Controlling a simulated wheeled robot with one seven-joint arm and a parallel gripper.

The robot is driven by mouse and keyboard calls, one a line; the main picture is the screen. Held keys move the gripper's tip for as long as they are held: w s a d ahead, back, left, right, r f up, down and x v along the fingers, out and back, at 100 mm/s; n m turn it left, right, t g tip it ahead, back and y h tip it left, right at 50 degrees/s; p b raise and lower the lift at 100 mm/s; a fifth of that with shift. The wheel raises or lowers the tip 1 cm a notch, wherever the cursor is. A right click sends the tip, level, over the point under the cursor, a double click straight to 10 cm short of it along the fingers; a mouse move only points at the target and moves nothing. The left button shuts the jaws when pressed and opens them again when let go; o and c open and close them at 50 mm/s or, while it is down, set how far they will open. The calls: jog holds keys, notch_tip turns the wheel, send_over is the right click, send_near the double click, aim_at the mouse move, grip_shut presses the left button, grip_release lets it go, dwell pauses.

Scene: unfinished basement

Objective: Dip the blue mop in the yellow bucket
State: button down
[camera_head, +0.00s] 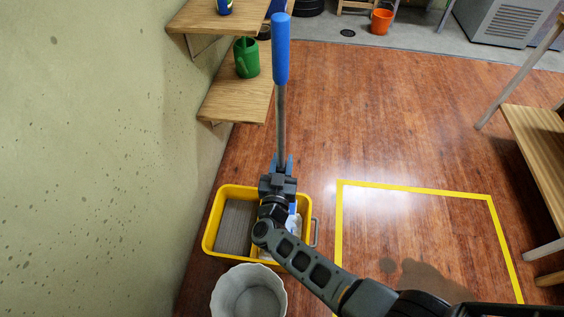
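The blue mop stands upright in the head view, with a blue grip (281,50) at its top and a grey shaft (281,125) below. The yellow bucket (210,228) is on the floor by the wall, with a grey ribbed section at left. My gripper (280,168) is over the bucket in the picture, at the lower shaft. The shaft runs down between its blue-tipped fingers, which look closed around it. A white and blue patch (292,220) shows inside the bucket beside my arm, perhaps the mop head. My wrist hides much of that area.
A white ribbed bin (249,294) stands just in front of the bucket. Wooden shelves (240,98) with a green can (246,58) are on the left wall. A wooden bench (543,150) is at right; an orange bucket (381,21) is far back.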

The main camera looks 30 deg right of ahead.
aim_at(280, 158)
jog(key=shift+r+p, duration=2.9)
jog(key=shift+r, duration=0.45)
